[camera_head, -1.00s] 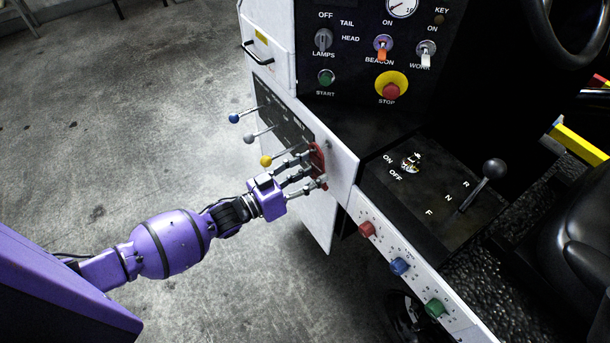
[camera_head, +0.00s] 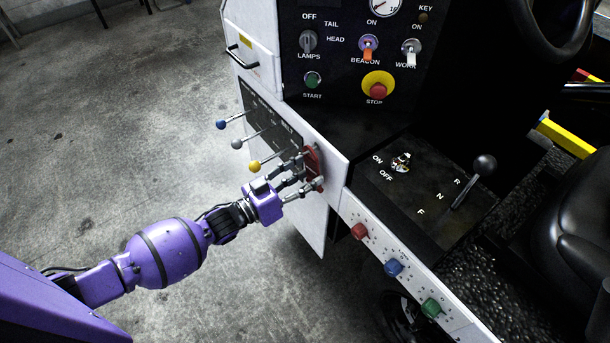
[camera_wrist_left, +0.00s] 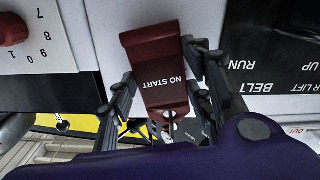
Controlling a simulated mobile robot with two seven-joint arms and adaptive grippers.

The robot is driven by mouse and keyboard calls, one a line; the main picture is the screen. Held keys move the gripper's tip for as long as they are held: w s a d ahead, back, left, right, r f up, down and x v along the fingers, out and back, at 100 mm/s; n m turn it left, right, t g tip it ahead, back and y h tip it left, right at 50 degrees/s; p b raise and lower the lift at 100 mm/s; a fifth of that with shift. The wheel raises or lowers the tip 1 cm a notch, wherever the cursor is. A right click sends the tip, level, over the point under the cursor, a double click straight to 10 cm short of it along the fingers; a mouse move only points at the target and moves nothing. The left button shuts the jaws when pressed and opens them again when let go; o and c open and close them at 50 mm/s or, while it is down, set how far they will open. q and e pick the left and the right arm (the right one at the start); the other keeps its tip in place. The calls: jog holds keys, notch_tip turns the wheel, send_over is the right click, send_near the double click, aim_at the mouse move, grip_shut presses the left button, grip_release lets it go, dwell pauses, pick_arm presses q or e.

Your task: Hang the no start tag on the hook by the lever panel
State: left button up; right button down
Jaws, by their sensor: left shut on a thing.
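The red no start tag (camera_head: 313,163) is in my left gripper (camera_head: 304,188), in front of the white side panel just right of the lever panel (camera_head: 268,117). In the left wrist view the tag (camera_wrist_left: 160,75) shows its white NO START lettering upside down, with my left gripper's fingers (camera_wrist_left: 160,103) on both sides of it. My left gripper is shut on the tag. I cannot make out the hook in either view, and I cannot tell whether the tag touches the panel. My right gripper is not in view.
Levers with blue (camera_head: 222,125), grey (camera_head: 237,144) and yellow (camera_head: 254,166) knobs stick out left of the gripper. A gear lever (camera_head: 484,165) stands further right. Open floor lies left.

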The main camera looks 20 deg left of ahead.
pick_arm(q)
jog(key=o, duration=1.2)
jog(key=shift+s+a, duration=0.1)
jog(key=shift+s+a+f, duration=0.1)
jog(key=shift+s+a, duration=0.1)
jog(key=shift+s, duration=0.05)
jog(key=v, duration=1.1)
